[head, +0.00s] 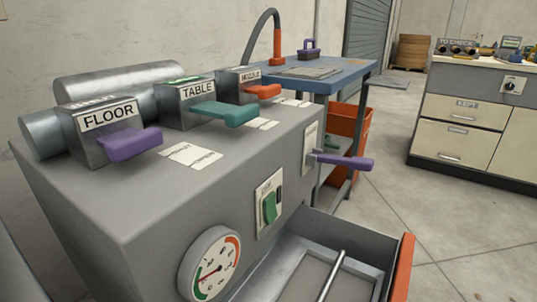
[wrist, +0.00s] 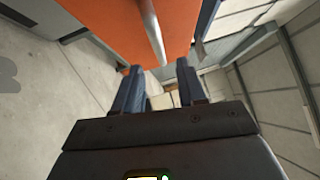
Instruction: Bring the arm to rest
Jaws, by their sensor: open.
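My gripper (wrist: 159,66) shows in the wrist view, its two dark fingers apart with nothing held between them. An orange panel (wrist: 190,25) with a pale bar handle (wrist: 152,28) lies beyond the fingertips, at the top of the wrist view. I cannot tell the exact gap between the fingertips and this panel. The gripper and arm are not seen in the head view.
A grey machine carries FLOOR (head: 108,116), TABLE (head: 199,90) and NOZZLE (head: 250,77) levers, a gauge (head: 210,265) and a purple side handle (head: 345,161). Its orange-fronted drawer (head: 401,270) stands open.

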